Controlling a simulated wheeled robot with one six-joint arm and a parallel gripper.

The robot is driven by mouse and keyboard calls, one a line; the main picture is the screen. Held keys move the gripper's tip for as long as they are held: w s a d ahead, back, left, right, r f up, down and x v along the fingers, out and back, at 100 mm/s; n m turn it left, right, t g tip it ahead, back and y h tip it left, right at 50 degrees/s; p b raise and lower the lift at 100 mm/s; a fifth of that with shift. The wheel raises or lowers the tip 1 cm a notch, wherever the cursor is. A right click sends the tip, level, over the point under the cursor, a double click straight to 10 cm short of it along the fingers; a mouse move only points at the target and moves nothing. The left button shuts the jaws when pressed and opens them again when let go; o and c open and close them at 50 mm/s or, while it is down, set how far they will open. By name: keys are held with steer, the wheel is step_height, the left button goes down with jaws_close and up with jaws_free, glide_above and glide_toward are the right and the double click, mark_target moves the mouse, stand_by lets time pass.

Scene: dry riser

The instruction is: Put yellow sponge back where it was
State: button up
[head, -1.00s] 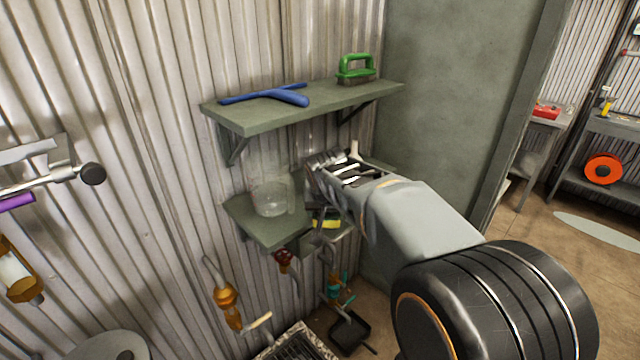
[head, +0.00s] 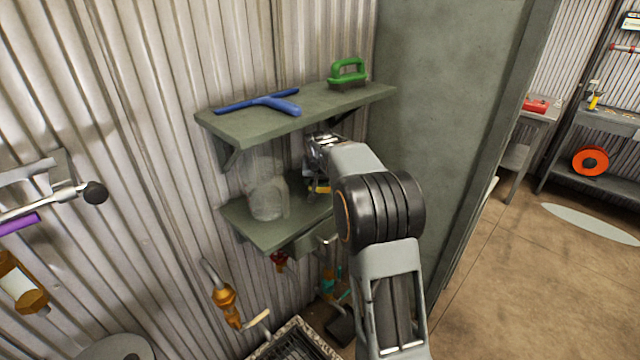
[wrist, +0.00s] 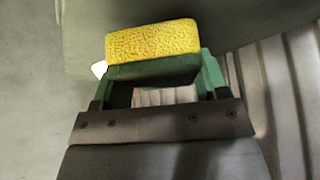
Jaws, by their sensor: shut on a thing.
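The yellow sponge (wrist: 152,42) with a dark green scouring layer is held at the tips of my gripper (wrist: 155,72), which is shut on it in the wrist view. In the head view a small yellow bit of the sponge (head: 319,188) shows below my wrist, above the right part of the lower green shelf (head: 262,231). My arm hides most of the sponge and that end of the shelf, so I cannot tell whether the sponge touches the shelf.
A clear glass jar (head: 267,196) stands on the lower shelf, left of my gripper. The upper shelf (head: 345,106), close above my wrist, carries a blue squeegee (head: 265,103) and a green-handled brush (head: 347,75). A grey wall (head: 440,90) stands to the right.

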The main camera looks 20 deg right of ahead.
steer(key=shift+f, duration=1.25)
steer(key=shift+f, duration=0.1)
steer(key=shift+f, duration=0.15)
steer(key=o, duration=0.8)
